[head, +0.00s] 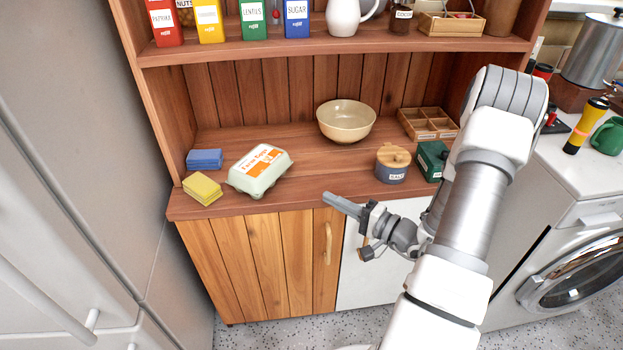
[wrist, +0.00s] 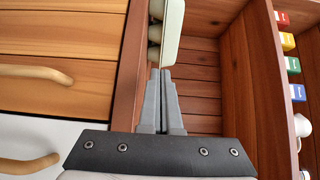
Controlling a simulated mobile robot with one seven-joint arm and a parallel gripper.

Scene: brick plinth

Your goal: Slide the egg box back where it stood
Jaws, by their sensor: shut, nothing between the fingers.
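The egg box (head: 260,169), pale green with an orange and white label, sits on the wooden counter of the hutch, left of the middle and close to its front edge. My gripper (head: 328,197) is shut and empty, at the counter's front edge, to the right of the egg box and apart from it in the head view. In the wrist view the closed fingertips (wrist: 160,72) point toward the egg box (wrist: 173,30), which shows only in part at the top. I cannot tell the exact gap there.
Yellow sponges (head: 202,188) and blue sponges (head: 205,159) lie left of the egg box. A beige bowl (head: 346,121) stands behind, with a salt jar (head: 392,163), a green box (head: 432,160) and a wooden divided tray (head: 428,123) to the right. Counter between egg box and salt jar is clear.

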